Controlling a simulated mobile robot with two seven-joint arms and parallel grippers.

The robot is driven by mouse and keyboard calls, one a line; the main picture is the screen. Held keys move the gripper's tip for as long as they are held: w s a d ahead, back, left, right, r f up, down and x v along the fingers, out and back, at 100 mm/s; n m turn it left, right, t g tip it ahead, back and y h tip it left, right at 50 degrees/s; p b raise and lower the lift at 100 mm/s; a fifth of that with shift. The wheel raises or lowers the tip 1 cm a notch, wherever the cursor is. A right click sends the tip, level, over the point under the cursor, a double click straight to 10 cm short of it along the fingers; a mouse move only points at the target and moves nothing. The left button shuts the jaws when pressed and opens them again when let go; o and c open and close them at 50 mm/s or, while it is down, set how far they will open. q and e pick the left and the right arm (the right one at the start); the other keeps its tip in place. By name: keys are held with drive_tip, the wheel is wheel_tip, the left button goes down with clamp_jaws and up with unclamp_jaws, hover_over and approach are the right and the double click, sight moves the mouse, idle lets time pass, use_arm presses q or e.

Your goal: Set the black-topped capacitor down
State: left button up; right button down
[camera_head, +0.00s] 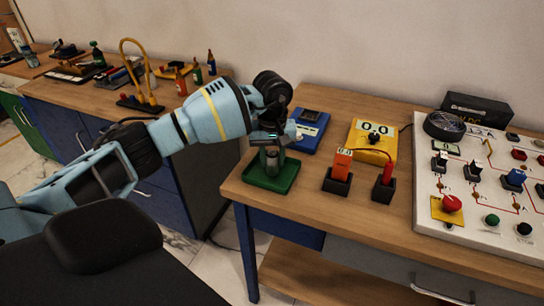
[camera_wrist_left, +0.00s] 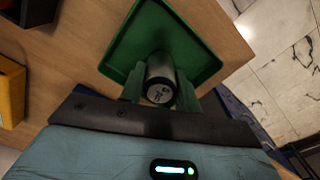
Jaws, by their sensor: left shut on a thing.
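My left gripper (camera_head: 271,150) is shut on the capacitor (camera_head: 272,162), a small upright cylinder, over the green tray (camera_head: 284,186) at the left end of the near bench. In the left wrist view the capacitor (camera_wrist_left: 160,84) is a dark and silver cylinder with a marked grey end facing the camera. The green fingers (camera_wrist_left: 160,92) lie on either side of it. The green tray (camera_wrist_left: 205,45) spreads behind it, with no other object visible in it. I cannot tell whether the capacitor's base touches the tray floor. My right gripper is not in view.
A blue meter (camera_head: 310,130) and a yellow meter (camera_head: 372,142) stand behind and right of the tray. An orange probe in a black holder (camera_head: 337,182) and a red probe (camera_head: 387,170) stand nearer. A white control panel (camera_head: 480,215) fills the right. The tray is near the bench edge.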

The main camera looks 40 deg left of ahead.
sight(272, 154)
use_arm(q)
drive_tip(key=shift+f, duration=0.15)
drive_tip(key=o, duration=1)
drive_tip(key=shift+r, duration=0.45)
wheel_tip(272, 154, up, 12)
drive_tip(key=shift+f, duration=0.25)
